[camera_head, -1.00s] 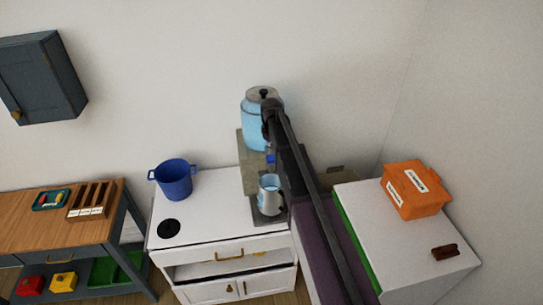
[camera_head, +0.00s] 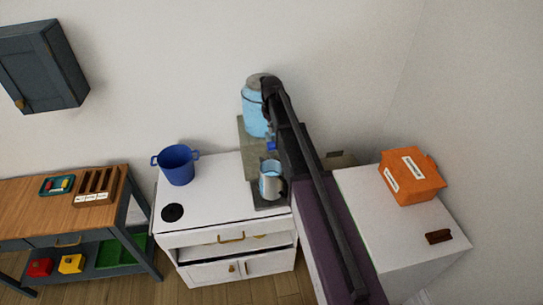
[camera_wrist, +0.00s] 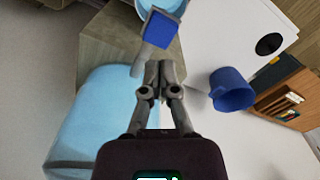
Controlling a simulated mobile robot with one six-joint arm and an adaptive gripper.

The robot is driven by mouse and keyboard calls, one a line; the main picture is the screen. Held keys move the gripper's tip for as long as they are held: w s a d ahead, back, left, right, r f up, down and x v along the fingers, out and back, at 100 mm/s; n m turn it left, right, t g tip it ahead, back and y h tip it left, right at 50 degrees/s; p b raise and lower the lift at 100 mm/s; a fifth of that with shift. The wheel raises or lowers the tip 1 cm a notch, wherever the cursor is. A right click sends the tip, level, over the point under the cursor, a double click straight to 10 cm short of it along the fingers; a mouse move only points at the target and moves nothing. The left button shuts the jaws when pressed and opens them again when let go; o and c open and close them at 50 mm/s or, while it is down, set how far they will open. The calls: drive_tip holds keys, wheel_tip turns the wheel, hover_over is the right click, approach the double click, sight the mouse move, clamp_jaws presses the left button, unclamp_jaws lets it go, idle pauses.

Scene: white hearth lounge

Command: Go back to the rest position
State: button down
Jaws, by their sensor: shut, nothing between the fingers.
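My gripper (camera_wrist: 158,72) shows in the wrist view with its two fingers together and nothing between them. Just beyond the fingertips is a grey tap with a square blue end (camera_wrist: 166,28); whether they touch I cannot tell. The light-blue tank (camera_wrist: 100,115) fills the lower left of that view. In the head view my dark arm reaches across the right side of the white cabinet, and its links hide my gripper.
A blue pot (camera_head: 177,166) stands on the white cabinet (camera_head: 205,215), left of the stand. A wooden workbench (camera_head: 35,208) is at the left. An orange box (camera_head: 410,177) and a small brown block (camera_head: 438,237) sit on the white unit (camera_head: 375,205) at the right.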

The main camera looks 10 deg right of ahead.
drive_tip(key=s+f+m+b, duration=0.2)
drive_tip(key=s+f+b, duration=0.3)
drive_tip(key=s, duration=0.4)
drive_tip(key=s+f+m+b, duration=0.2)
drive_tip(key=s+f+b, duration=0.3)
drive_tip(key=s, duration=0.5)
drive_tip(key=s+f+m+b, duration=0.2)
drive_tip(key=s+f+b, duration=0.3)
drive_tip(key=s, duration=0.5)
drive_tip(key=shift+f, duration=0.25)
